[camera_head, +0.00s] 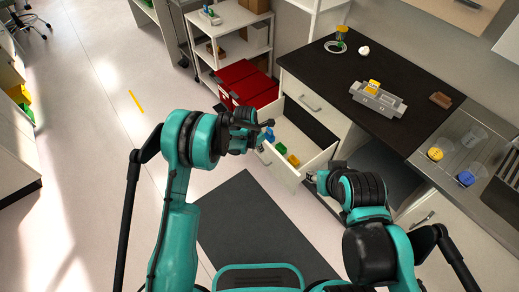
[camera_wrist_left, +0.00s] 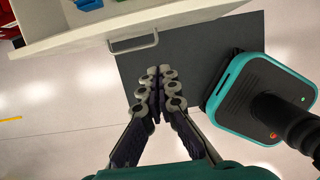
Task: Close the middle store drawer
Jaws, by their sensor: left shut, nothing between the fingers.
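The middle store drawer (camera_head: 284,175) is pulled out of the cabinet under the dark counter, below a closed drawer front (camera_head: 312,101). Small blue, green and yellow items lie inside it. In the left wrist view its pale front (camera_wrist_left: 75,38) and bar handle (camera_wrist_left: 135,43) show at the top. My left gripper (camera_head: 270,123) is shut and empty by the drawer's left side in the head view; in the wrist view its fingertips (camera_wrist_left: 158,70) are just short of the handle, apart from it in the picture. My right gripper (camera_head: 309,177) is near the drawer front's right end; its fingers are too small to read.
A white shelf cart (camera_head: 245,47) and red boxes (camera_head: 246,84) stand left of the cabinet. The dark counter (camera_head: 400,68) holds a grey rack (camera_head: 378,98).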

